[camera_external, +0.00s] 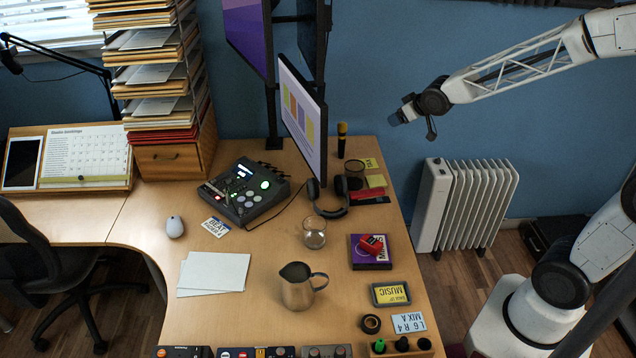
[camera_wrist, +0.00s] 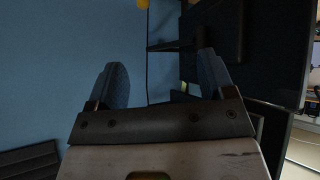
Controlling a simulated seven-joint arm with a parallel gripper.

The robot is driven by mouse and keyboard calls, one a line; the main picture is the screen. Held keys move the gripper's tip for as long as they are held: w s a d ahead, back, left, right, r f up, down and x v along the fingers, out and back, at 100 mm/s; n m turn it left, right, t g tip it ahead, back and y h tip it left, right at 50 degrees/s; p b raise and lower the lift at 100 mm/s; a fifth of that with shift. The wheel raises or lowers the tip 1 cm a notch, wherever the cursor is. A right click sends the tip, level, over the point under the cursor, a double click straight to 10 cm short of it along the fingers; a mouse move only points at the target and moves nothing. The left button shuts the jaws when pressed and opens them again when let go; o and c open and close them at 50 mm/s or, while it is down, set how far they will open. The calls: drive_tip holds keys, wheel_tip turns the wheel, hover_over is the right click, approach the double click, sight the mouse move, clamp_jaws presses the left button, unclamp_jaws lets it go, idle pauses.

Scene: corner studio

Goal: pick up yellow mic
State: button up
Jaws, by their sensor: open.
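The yellow mic (camera_external: 342,139) stands upright near the back of the desk, just right of the monitor. It has a yellow top and a dark body.
The monitor (camera_external: 303,120) stands close left of the mic. Headphones (camera_external: 333,207), a glass jar (camera_external: 314,233) and a steel pitcher (camera_external: 297,287) are nearer on the desk. A white radiator (camera_external: 465,205) stands right of the desk. The air between gripper and mic looks clear.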

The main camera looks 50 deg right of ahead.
drive_tip(key=w+d+f+t, duration=0.2)
drive_tip(key=w+d+f, duration=0.15)
drive_tip(key=w, duration=0.45)
drive_tip(key=w+d+f+t, duration=0.2)
drive_tip(key=w+d+f, duration=0.15)
drive_tip(key=w, duration=0.45)
drive_tip(key=n+t+y, duration=0.2)
drive_tip(key=t+y, duration=0.2)
drive_tip(key=t, duration=0.1)
approach(342, 123)
drive_tip(key=shift+w+d+f, duration=0.1)
drive_tip(key=shift+w+f, duration=0.1)
drive_tip(key=shift+w, duration=0.4)
drive_tip(key=shift+w+d+f, duration=0.15)
drive_tip(key=shift+w+f, duration=0.1)
drive_tip(key=shift+w, duration=0.3)
drive_tip(key=shift+w+a, duration=0.25)
drive_tip(key=shift+w, duration=1)
drive_tip(key=shift+w, duration=0.1)
drive_tip(key=shift+w+a+r, duration=0.1)
drive_tip(key=shift+w+a, duration=0.05)
drive_tip(key=shift+w, duration=0.7)
drive_tip(key=shift+w+a, duration=0.2)
drive_tip(key=shift+w, duration=0.6)
drive_tip(key=shift+w+a+r, duration=0.1)
drive_tip(key=shift+w+a, duration=0.05)
drive_tip(key=shift+w, duration=0.7)
drive_tip(key=shift+f, duration=0.1)
